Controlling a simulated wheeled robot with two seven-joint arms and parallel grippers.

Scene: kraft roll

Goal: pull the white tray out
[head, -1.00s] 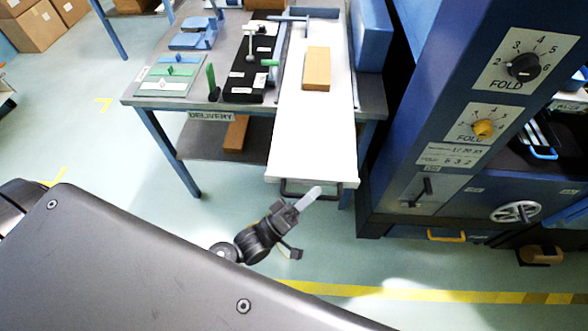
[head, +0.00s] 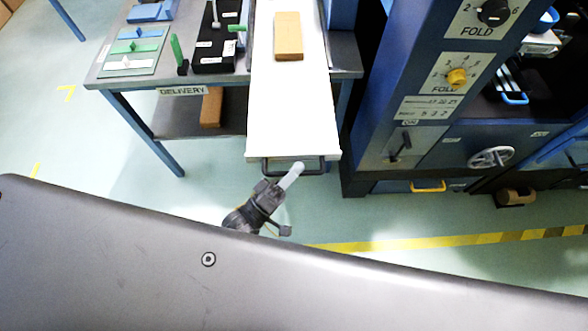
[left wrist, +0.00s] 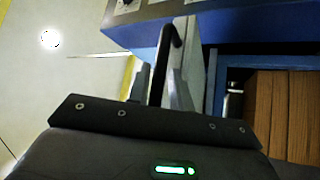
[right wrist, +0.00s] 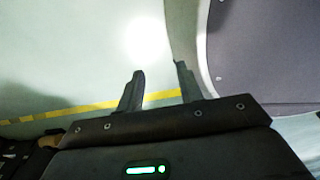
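The white tray (head: 291,110) lies on the table and juts past its front edge, with a dark bar handle (head: 268,168) at its near end. My left gripper (head: 290,176) is at this handle, its pale fingertip overlapping the bar in the head view. In the left wrist view the dark handle bar (left wrist: 162,65) runs between the two fingers (left wrist: 160,88), which stand apart, seemingly with gaps beside the bar. Contact is not clear. My right gripper (right wrist: 158,88) is open and empty above the floor in the right wrist view; it is out of the head view.
A tan block (head: 288,36) lies on the tray. The table (head: 120,82) holds a black fixture (head: 215,52) and colored strips to the left. A blue machine (head: 375,135) with knobs, a handwheel (head: 491,157) and a yellow handle stands close on the right. The floor in front is clear.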

